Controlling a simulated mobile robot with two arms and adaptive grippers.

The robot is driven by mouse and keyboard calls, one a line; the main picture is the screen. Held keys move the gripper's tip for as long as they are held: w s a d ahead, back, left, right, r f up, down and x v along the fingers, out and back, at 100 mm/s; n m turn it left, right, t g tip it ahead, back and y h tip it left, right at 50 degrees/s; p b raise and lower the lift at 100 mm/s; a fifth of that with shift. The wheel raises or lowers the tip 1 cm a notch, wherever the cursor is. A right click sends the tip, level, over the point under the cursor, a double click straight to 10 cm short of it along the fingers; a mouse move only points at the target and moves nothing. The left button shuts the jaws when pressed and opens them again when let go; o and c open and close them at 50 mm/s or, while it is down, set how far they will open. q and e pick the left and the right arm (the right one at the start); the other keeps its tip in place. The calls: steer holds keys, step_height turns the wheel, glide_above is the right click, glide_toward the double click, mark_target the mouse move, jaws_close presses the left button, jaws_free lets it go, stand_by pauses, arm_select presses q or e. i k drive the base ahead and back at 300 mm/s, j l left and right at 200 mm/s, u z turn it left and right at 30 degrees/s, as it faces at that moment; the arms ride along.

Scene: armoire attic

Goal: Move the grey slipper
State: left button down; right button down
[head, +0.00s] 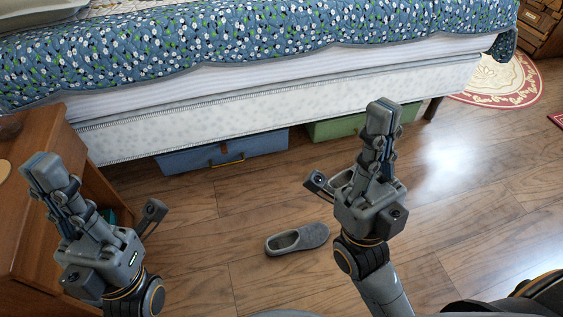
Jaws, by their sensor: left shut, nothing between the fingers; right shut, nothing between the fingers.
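A grey slipper (312,236) lies on the wooden floor in front of the bed, its opening to the left and its closed toe to the right. A second grey slipper (341,180) seems to lie farther back, mostly hidden behind my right gripper. My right gripper (382,118) is shut and empty, raised above the floor to the right of the nearer slipper. My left gripper (45,172) is shut and empty, at the far left in front of the wooden nightstand. Neither gripper appears to touch a slipper.
The bed (270,106) spans the back. A blue storage box (190,158) and a green one (325,127) sit under it. A wooden nightstand (85,140) stands at the left. A round red-and-cream rug (510,82) lies at the back right.

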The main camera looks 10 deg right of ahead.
mark_target(342, 178)
steer(key=i+l+u, duration=0.15)
steer(key=l+u, duration=0.25)
steer(key=l, duration=0.15)
steer(key=i+l+u, duration=0.1)
steer(key=l+u, duration=0.75)
steer(key=l, duration=0.3)
steer(key=k+l, duration=0.1)
steer(key=l, duration=1.65)
